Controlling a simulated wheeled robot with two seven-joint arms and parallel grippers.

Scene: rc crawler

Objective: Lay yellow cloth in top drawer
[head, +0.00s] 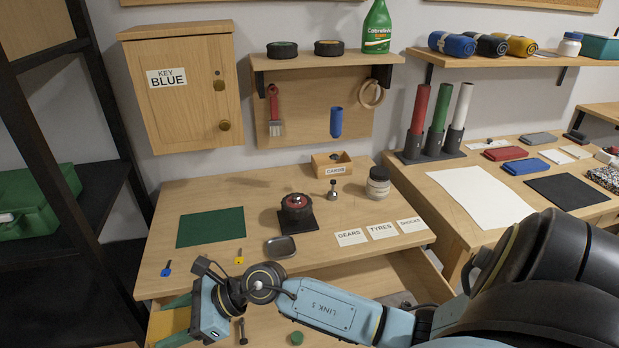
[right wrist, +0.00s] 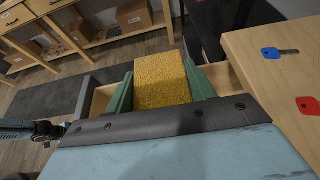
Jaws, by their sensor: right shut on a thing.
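The yellow cloth (right wrist: 162,80) looks like a thick, rough-textured folded block in the right wrist view. My right gripper (right wrist: 160,95) is shut on it, one green finger on each side. In the head view, the right gripper (head: 178,322) reaches across to the bottom left, and part of the yellow cloth (head: 168,324) shows there. The open drawer (head: 365,282) is under the workbench front edge, partly hidden by my right arm. The cloth is over or near the drawer's left end; its height above it cannot be told.
The workbench (head: 225,265) holds a blue key (head: 167,268), a yellow key (head: 239,257), a metal dish (head: 280,247) and a green mat (head: 210,227) close above the drawer. A green round piece (head: 297,338) lies low in the drawer area. A black shelf rack (head: 75,230) stands at left.

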